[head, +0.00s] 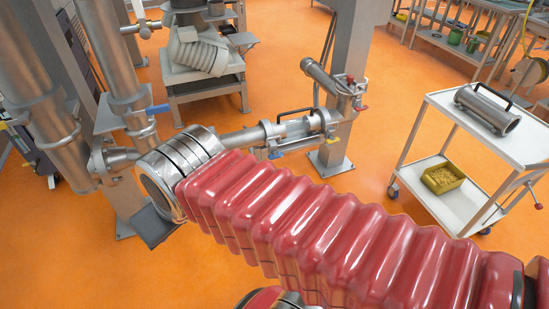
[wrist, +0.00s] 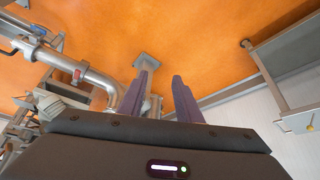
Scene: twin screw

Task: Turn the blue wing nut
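Two small blue handle-like parts show in the head view. One blue part (head: 157,109) sticks out to the right of the upright steel pipe at the left. The other blue part (head: 275,154) is under the horizontal pipe near the middle. I cannot tell which is the wing nut, as both are small. My gripper (wrist: 159,78) shows in the wrist view as two purple fingers standing apart, with nothing between them. It is not visible in the head view, where my red-sleeved arm crosses the front. No blue wing nut is clear between or beside the fingers.
A clear cylinder (head: 300,127) sits along the horizontal pipe. Red handles (head: 361,108) are on the valve by the grey post. A white trolley (head: 480,135) at the right holds a steel cylinder (head: 488,108) and a yellow bin (head: 442,178). Orange floor (head: 352,200) lies open between.

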